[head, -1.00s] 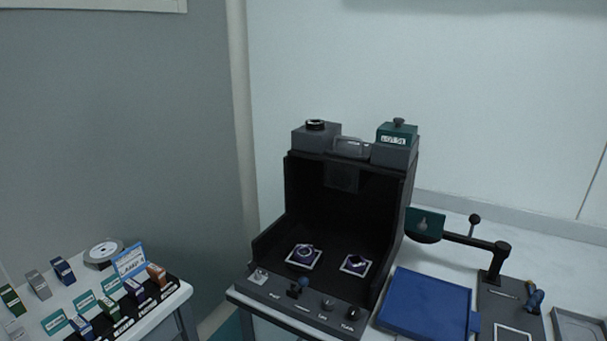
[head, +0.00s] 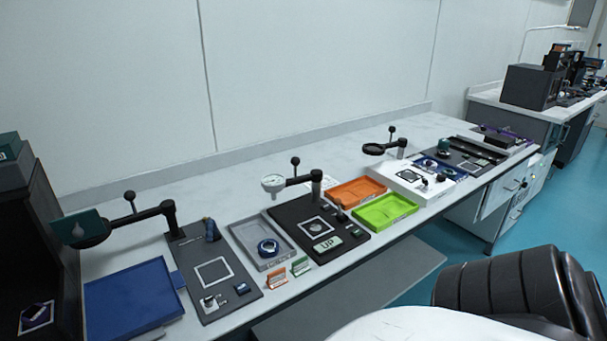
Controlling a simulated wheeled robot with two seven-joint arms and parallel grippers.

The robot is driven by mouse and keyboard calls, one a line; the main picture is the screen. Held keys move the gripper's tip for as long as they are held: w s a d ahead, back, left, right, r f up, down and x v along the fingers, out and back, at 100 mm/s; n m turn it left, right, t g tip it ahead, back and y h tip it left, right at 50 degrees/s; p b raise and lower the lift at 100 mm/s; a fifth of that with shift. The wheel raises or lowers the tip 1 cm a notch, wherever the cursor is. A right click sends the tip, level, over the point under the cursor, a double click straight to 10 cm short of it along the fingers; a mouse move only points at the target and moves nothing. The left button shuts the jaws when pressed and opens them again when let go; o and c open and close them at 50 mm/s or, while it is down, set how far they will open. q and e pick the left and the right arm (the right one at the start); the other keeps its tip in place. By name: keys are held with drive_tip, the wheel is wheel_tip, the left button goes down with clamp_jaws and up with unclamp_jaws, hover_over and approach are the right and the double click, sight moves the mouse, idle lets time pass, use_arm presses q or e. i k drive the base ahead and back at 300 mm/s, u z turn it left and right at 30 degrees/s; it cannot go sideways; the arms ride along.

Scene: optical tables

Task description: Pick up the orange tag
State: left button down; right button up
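The orange tag (head: 276,281) is a small upright piece with a pale face. It stands near the front edge of the white table, in front of a grey tray. A similar green tag (head: 300,266) stands just right of it, apart from it. Neither my left nor my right gripper shows in this view.
The grey tray (head: 243,238) holds a round blue item. A black "UP" board (head: 345,248) with an arm-mounted dial, an orange tray (head: 349,192) and a green tray (head: 397,207) lie to the right.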

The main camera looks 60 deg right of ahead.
sight(276, 279)
drive_tip(key=z, duration=1.8)
